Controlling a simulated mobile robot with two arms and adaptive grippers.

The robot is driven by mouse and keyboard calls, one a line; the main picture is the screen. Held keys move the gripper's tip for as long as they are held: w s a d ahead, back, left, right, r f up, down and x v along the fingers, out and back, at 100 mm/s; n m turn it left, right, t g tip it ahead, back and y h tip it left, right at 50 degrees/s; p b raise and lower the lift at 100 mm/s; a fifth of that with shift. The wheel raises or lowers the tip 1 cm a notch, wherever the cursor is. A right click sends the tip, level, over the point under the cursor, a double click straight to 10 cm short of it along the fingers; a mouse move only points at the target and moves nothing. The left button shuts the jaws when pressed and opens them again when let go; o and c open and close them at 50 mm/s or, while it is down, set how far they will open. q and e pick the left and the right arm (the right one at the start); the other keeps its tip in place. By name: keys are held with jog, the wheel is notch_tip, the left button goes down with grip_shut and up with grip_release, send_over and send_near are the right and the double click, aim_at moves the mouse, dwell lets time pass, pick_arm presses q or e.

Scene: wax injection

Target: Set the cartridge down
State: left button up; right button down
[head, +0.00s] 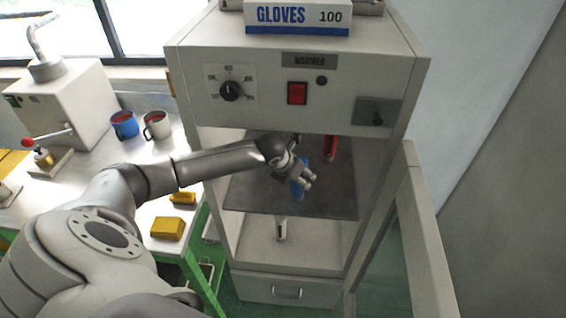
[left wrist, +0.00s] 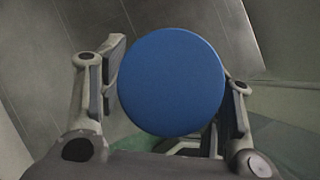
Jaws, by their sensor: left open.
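A blue cartridge (head: 298,190) is at the shelf (head: 255,196) inside the open warmer cabinet, partly hidden by my gripper. My left gripper (head: 306,178) reaches into the cabinet from the left and is around the cartridge. In the left wrist view the cartridge's round blue end (left wrist: 172,83) fills the space between the spread fingers (left wrist: 172,100), which are open. I cannot tell whether the cartridge's base rests on the shelf. My right gripper is not in view.
A red cartridge (head: 330,147) stands farther back on the shelf. A white object (head: 281,230) is in the lower compartment. The cabinet's glass door (head: 405,240) is swung open at the right. A bench with mugs (head: 125,125) and yellow blocks (head: 168,228) is at the left.

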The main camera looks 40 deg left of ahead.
pick_arm(q)
jog(key=s+b, duration=0.2)
jog(key=s, duration=1)
jog(key=shift+s+a+r+b, duration=0.2)
jog(key=shift+a+b, duration=0.1)
jog(key=shift+b, duration=0.1)
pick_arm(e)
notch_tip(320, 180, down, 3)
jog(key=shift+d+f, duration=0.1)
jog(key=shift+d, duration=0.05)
